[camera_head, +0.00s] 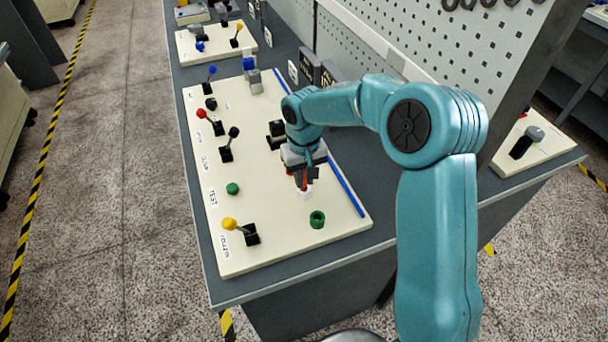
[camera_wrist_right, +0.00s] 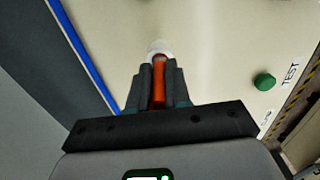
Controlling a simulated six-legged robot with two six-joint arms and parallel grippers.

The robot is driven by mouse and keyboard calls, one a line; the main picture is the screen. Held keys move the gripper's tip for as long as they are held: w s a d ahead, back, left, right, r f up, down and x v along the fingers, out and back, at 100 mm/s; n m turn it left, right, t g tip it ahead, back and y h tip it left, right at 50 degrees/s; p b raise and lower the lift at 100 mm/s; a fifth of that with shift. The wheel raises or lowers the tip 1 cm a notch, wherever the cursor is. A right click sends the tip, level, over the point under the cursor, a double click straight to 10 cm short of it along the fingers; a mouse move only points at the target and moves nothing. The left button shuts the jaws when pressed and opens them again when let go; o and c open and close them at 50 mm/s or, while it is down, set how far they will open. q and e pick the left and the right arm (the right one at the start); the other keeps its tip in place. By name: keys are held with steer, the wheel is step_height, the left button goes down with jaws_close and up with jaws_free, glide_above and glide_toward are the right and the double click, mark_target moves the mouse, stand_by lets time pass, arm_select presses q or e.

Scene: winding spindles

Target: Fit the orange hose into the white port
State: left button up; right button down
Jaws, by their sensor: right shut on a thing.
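My right gripper (camera_head: 304,177) is over the right part of the cream board (camera_head: 270,251), pointing down. It is shut on the orange hose (camera_wrist_right: 158,88), which shows between its two fingers in the right wrist view. The white port (camera_wrist_right: 158,47) is just beyond the fingertips there, and the hose's end meets its opening or lies right at it. I cannot tell how deep the hose is in. In the head view the white port (camera_head: 305,193) shows just below the fingers. My left gripper is not in view.
A green ring (camera_head: 317,219) stands near the port, and a green button (camera_head: 233,188) lies left of it. Levers with yellow (camera_head: 229,224), red (camera_head: 201,114) and black knobs line the board's left side. A blue strip (camera_head: 347,187) runs along the right edge, below a pegboard wall (camera_head: 430,60).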

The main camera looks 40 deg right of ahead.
steer(key=c, duration=1.1)
jaws_free()
steer(key=shift+w+f, duration=0.1)
steer(key=shift+f, duration=0.1)
steer(key=shift+r, duration=0.7)
step_height(320, 180, up, 11)
steer(key=shift+f, duration=0.2)
steer(key=shift+r, duration=0.25)
steer(key=shift+s, duration=0.2)
